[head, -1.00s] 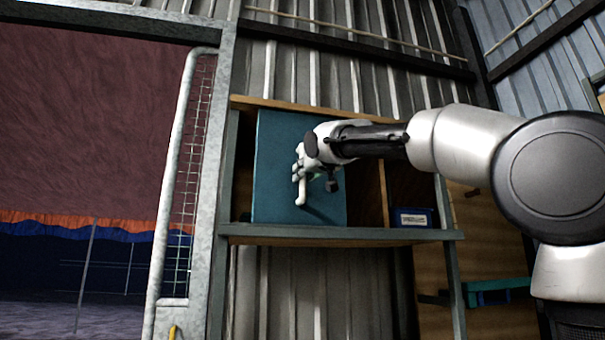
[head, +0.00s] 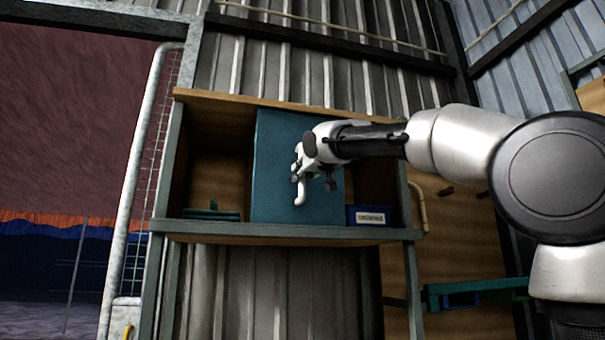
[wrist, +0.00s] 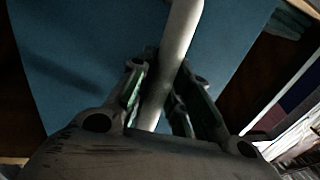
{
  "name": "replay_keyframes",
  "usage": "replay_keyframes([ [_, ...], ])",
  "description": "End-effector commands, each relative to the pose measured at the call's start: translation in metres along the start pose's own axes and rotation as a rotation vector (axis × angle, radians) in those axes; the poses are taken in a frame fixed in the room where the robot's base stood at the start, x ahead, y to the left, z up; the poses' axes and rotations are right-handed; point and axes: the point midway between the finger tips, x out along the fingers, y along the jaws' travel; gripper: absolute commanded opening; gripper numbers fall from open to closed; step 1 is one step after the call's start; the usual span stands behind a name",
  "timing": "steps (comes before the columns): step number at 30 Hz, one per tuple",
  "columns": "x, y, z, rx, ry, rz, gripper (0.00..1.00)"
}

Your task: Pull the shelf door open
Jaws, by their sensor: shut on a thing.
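The shelf door (head: 275,190) is a flat blue panel standing upright in the middle of the wooden shelf (head: 215,234) in the head view. Its pale bar handle (head: 300,196) is on its front face, and the lower part shows below my gripper (head: 299,170). In the wrist view, the handle (wrist: 181,35) runs between the fingers of my gripper (wrist: 163,85), which is shut on it. The blue door (wrist: 80,40) fills the background there. The shelf is open to the left of the door and in a narrower part to its right.
A green object (head: 210,214) lies in the left compartment. A blue labelled bin (head: 371,215) sits at the right, partly close to the door's edge. A metal post and mesh frame (head: 140,190) stands left of the shelf. A green rail (head: 475,287) is at lower right.

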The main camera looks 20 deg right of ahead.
Motion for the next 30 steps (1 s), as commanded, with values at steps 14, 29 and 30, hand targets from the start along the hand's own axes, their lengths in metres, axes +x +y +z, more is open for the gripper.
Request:
replay_keyframes([
  [14,-0.001,0.000,0.000,0.000,0.000,0.000,0.41],
  [29,-0.091,0.000,0.000,0.000,0.001,-0.001,0.41],
  [30,-0.098,0.000,0.000,0.000,0.001,-0.001,0.41],
])
